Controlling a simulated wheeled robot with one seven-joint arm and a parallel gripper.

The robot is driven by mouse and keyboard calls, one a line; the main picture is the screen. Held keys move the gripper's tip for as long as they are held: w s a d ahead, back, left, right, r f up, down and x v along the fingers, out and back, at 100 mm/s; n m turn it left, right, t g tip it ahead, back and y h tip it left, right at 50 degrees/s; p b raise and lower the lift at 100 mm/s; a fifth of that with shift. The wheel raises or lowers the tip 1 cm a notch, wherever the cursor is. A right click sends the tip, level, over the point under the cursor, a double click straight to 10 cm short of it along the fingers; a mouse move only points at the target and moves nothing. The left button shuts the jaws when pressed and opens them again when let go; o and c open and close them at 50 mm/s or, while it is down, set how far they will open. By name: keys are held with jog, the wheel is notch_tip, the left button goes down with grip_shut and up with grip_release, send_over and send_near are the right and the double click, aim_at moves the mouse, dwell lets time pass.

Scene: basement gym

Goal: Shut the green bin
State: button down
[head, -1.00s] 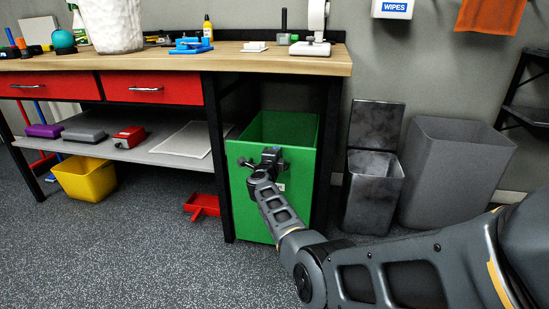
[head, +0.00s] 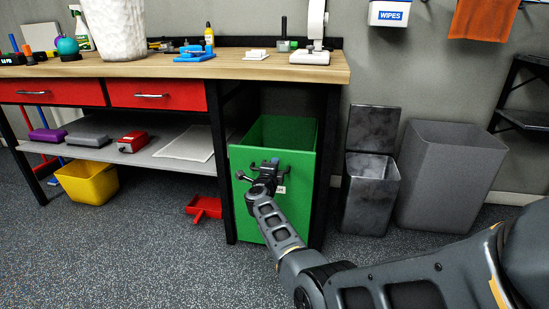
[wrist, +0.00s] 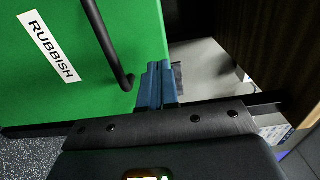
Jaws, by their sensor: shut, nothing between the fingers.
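The green bin (head: 300,205) stands under the right end of the workbench, pulled out, with its open top showing. In the wrist view its green front (wrist: 75,40) carries a white RUBBISH label (wrist: 52,47) and a black bar handle (wrist: 110,45). My gripper (head: 272,163) is in front of the bin's front face, at its upper part. In the wrist view my blue fingers (wrist: 158,68) are shut and empty, beside the handle's end and near the edge of the green front. I cannot tell whether they touch it. My gripper hides part of the handle in the head view.
A dark metal bin (head: 368,195) with its lid up and a grey bin (head: 448,180) stand to the right. Red drawers (head: 155,94) and a grey shelf (head: 110,150) are to the left. A yellow tub (head: 88,183) and a red dustpan (head: 204,208) are on the floor.

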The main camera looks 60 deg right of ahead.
jog(key=p+v, duration=0.3)
jog(key=v, duration=0.5)
jog(key=shift+a, duration=0.25)
jog(key=s+a+r+n+t+y, duration=0.3)
jog(key=s+a+n+t+y, duration=0.35)
jog(key=s+a+n, duration=0.95)
jog(key=s+a+r+n+t+y, duration=0.2)
jog(key=s+a+n+t+y, duration=0.2)
jog(key=s+a+n+y, duration=1.15)
jog(key=s+a+r+g+h, duration=0.2)
jog(key=s+a+r+h, duration=0.35)
jog(key=s+a, duration=0.4)
notch_tip(320, 180, up, 24)
jog(key=p, duration=2.4)
jog(key=shift+w+a+r, duration=0.15)
jog(key=shift+a+r, duration=0.1)
jog(key=shift+a, duration=0.2)
